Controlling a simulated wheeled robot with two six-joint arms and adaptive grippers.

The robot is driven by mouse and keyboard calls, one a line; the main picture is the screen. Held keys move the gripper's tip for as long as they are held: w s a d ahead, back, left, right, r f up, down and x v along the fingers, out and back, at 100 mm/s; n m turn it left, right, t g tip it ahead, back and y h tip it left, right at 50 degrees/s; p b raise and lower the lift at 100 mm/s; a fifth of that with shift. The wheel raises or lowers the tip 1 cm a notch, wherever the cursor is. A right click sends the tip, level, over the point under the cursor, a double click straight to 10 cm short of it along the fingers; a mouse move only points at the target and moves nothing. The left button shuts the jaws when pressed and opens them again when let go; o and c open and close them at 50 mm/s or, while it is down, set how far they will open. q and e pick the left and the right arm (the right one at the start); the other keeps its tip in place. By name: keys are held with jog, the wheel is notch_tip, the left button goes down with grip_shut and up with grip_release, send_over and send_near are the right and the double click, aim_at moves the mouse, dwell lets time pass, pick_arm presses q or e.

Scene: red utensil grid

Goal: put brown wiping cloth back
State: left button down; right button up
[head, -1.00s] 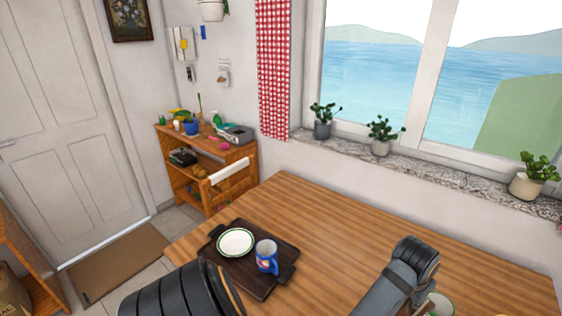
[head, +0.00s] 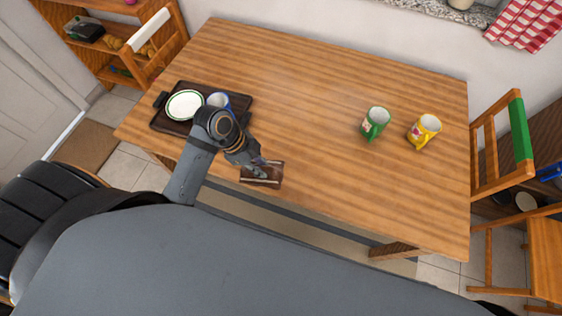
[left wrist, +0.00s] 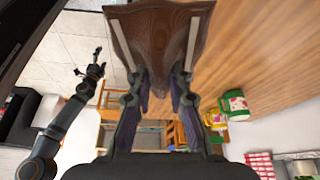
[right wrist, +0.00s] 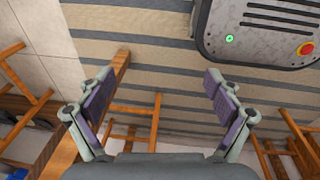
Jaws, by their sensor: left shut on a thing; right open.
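The brown wiping cloth (head: 273,177), dark with pale stripes, is at the table's front edge in the head view. My left gripper (head: 258,170) is shut on it. In the left wrist view the cloth (left wrist: 160,35) spreads beyond the fingers (left wrist: 158,92), with a pale stripe along each side. I cannot tell whether it still touches the table. My right gripper (right wrist: 157,95) is open and empty in the right wrist view, above a striped floor area; it is outside the head view.
A dark tray (head: 165,124) with a white plate (head: 185,105) and a blue mug (head: 219,101) is left of my left gripper. A green mug (head: 375,123) and a yellow mug (head: 424,131) stand at the table's right. A chair (head: 500,150) is beyond. The table (head: 310,80) middle is clear.

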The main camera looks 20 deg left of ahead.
aim_at(265, 183)
pick_arm(q)
jog(key=s+m, duration=0.1)
jog(key=s+d+m+g, duration=0.1)
jog(key=s, duration=0.1)
jog(key=shift+f, duration=0.2)
jog(key=shift+w, duration=0.2)
jog(key=w+f, duration=0.3)
jog(key=w, duration=0.1)
jog(key=w+d+f+p, duration=0.1)
jog(key=w+f, duration=0.2)
jog(key=w, duration=0.1)
jog(key=w+d+f+p, duration=0.1)
jog(key=w+f, duration=0.2)
jog(key=w, duration=0.2)
jog(key=shift+f, duration=0.15)
jog(key=shift+w+f, duration=0.15)
jog(key=shift+f, duration=0.8)
jog(key=shift+w+f, duration=0.15)
jog(key=shift+f, duration=0.8)
pick_arm(e)
jog(key=shift+w+a+r, duration=0.1)
jog(key=shift+r, duration=0.35)
jog(key=shift+w+a+r, duration=0.1)
jog(key=shift+r, duration=0.35)
pick_arm(q)
jog(key=shift+f, duration=0.1)
pick_arm(e)
jog(key=shift+f, duration=0.1)
